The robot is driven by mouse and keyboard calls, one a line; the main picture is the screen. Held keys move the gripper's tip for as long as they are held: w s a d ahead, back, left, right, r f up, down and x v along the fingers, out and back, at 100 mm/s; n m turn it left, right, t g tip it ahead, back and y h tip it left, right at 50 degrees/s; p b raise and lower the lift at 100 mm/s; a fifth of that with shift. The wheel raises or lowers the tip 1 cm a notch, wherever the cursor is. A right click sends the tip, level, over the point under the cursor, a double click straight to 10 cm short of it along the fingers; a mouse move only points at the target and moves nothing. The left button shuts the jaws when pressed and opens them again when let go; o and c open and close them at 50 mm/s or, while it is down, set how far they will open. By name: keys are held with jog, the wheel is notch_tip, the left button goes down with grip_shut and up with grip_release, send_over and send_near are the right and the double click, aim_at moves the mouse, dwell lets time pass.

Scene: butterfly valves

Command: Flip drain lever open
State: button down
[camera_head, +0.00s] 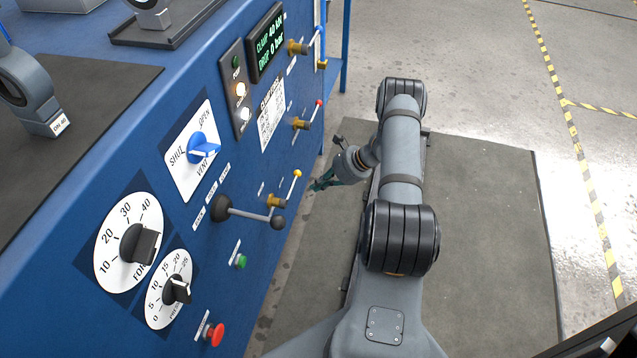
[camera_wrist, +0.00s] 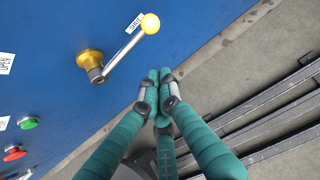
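A yellow-knobbed lever on a brass base sticks out of the blue panel in the head view (camera_head: 297,174). My gripper (camera_head: 316,187) is right of this lever, off the panel face. In the wrist view my gripper (camera_wrist: 159,73) has its teal fingers drawn together at the tips, with nothing between them. The tips are below and right of the yellow ball, apart from it.
A black-knobbed handle (camera_head: 277,222) juts from the panel below the lever. A red-tipped lever (camera_head: 318,103) is above it. Green (camera_head: 240,262) and red (camera_head: 216,334) buttons lie lower. The blue panel (camera_head: 215,260) bounds the left; open floor lies right.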

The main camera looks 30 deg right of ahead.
aim_at(291, 189)
jog(key=b+x, duration=0.1)
jog(key=x, duration=0.7)
jog(key=shift+r+p, duration=0.6)
jog(key=shift+r, duration=1.7)
jog(key=shift+w, duration=0.1)
jog(key=shift+r+h+b, duration=0.3)
jog(key=shift+b, duration=0.05)
